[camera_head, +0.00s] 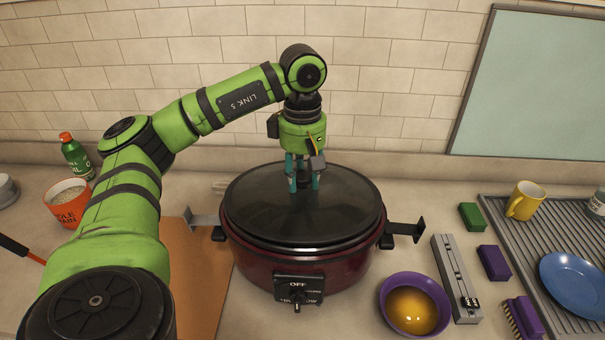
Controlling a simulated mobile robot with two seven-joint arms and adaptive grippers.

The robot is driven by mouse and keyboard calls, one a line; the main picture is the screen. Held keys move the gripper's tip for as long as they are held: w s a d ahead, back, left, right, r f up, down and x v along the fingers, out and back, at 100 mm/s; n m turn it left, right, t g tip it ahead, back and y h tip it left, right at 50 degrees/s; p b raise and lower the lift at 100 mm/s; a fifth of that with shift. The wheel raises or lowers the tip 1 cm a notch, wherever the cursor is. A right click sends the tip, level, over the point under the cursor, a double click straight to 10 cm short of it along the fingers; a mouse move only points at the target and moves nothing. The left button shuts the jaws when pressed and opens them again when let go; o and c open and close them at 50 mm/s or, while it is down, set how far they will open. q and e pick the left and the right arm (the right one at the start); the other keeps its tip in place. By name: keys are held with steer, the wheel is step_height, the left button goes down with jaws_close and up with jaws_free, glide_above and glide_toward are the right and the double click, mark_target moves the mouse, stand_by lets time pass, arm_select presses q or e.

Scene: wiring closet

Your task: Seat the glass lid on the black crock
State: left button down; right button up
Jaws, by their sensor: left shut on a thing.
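The dark glass lid (345,215) lies over the top of a round cooker with a dark red body (348,268). The lid looks level and roughly centred; whether it touches the rim all round or sits slightly above it I cannot tell. The black crock inside is hidden under the lid, apart from what may be its dark rim. My left gripper (303,185) points straight down at the middle of the lid, its teal fingers shut on the lid's knob, which they mostly hide. My right gripper is not in view.
Black side handles (405,229) stick out from the cooker. A purple bowl (384,304) with yellow contents and a grey bar (455,280) stand to the right. A brown board (200,265) lies left. A yellow mug (524,200) and blue plate (572,285) are on the ribbed rack.

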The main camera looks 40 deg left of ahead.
mark_target(302, 175)
arm_select(q)
steer(key=shift+f+b, duration=0.55)
steer(key=shift+f, duration=0.15)
steer(key=c, duration=1.1)
jaws_free()
steer(key=shift+c, duration=0.2)
steer(key=o, duration=0.6)
steer(key=shift+c, duration=0.2)
steer(key=shift+f, duration=0.1)
step_height(302, 175, up, 8)
steer(key=p, duration=0.6)
